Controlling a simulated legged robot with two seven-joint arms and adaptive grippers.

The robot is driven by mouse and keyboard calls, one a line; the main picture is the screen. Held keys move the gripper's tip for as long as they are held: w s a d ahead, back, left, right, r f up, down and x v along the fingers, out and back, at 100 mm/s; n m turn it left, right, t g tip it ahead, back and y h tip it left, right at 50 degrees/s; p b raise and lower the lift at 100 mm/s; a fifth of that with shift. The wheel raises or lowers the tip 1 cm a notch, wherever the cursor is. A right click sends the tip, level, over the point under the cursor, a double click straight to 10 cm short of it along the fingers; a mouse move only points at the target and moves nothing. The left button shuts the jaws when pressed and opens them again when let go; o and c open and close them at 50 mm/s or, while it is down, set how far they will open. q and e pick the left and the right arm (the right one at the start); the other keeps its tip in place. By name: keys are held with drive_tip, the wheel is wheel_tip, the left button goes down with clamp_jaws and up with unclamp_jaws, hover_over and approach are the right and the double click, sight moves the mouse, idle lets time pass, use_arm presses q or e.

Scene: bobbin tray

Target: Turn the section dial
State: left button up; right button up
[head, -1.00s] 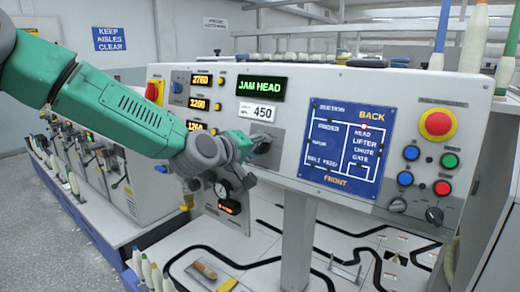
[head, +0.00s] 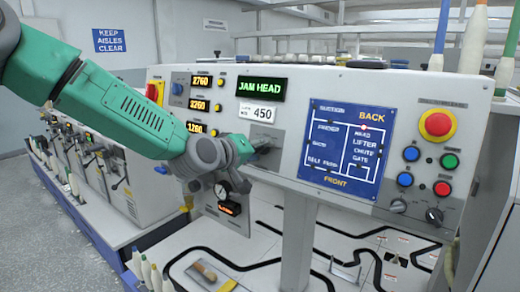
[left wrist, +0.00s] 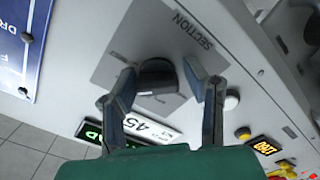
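The section dial (left wrist: 158,78) is a dark knob on a grey plate marked SECTION, seen close in the left wrist view. My left gripper (left wrist: 160,78) is open, with one finger on each side of the knob. Small gaps seem to show between fingers and knob; contact is not clear. In the head view my left gripper (head: 262,149) reaches the grey dial plate (head: 276,134) from the left and hides most of the knob. The display (head: 261,88) above reads JAM HEAD in green. My right gripper is not in view.
A blue layout board (head: 341,150) is to the right, then a red emergency button (head: 437,124) and several coloured buttons. Amber number displays (head: 201,80) and a small gauge (head: 221,191) are near my arm.

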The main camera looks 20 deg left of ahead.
use_arm(q)
drive_tip(key=shift+o, duration=0.4)
drive_tip(key=shift+a, duration=0.15)
drive_tip(key=shift+s+a+r, duration=0.1)
drive_tip(key=shift+s+r, duration=0.05)
drive_tip(key=v, duration=1.1)
drive_tip(key=shift+s, duration=0.3)
drive_tip(key=shift+a, duration=0.1)
